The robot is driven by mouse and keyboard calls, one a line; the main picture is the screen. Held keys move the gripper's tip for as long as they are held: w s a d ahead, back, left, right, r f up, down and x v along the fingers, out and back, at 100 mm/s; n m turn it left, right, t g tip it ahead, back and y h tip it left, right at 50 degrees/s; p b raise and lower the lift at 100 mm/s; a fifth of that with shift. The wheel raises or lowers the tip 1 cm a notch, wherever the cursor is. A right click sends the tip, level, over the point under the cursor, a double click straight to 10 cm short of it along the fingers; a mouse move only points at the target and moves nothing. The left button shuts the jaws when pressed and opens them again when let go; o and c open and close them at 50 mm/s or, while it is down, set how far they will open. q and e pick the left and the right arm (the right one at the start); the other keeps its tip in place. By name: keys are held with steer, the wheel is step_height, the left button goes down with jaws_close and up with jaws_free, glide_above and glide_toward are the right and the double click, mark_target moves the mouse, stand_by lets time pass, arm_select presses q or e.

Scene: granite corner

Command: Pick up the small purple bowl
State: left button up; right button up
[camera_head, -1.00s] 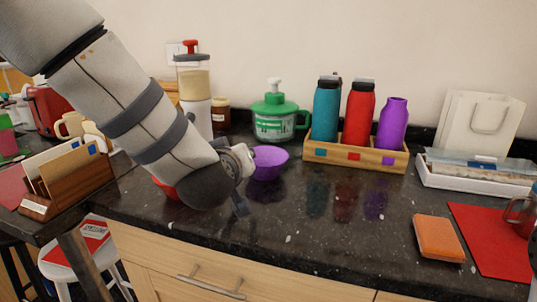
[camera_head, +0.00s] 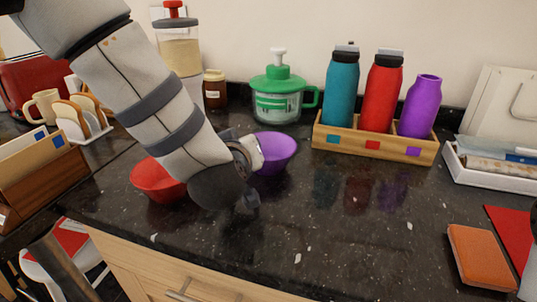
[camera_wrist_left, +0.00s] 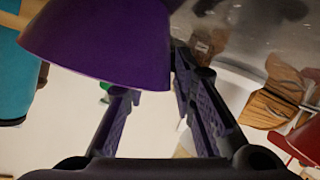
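The small purple bowl (camera_head: 275,152) stands upright on the dark granite counter, partly hidden by my left gripper. My left gripper (camera_head: 255,180) is low over the counter at the bowl's near left side, largely hidden behind my own wrist in the head view. In the left wrist view, the purple bowl (camera_wrist_left: 100,45) fills the upper left and covers the tip of one finger. The two fingers of the left gripper (camera_wrist_left: 155,85) are apart there, with a gap between them; whether they touch the bowl I cannot tell.
A red bowl (camera_head: 158,182) sits left of my wrist. Behind are a green-lidded container (camera_head: 277,95), a brown jar (camera_head: 215,88) and a wooden rack (camera_head: 330,137) with bottles. An orange sponge (camera_head: 480,256) lies at right. The front middle of the counter (camera_head: 345,235) is clear.

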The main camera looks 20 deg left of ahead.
arm_select(q)
steer(key=shift+w+f, duration=0.1)
jaws_close()
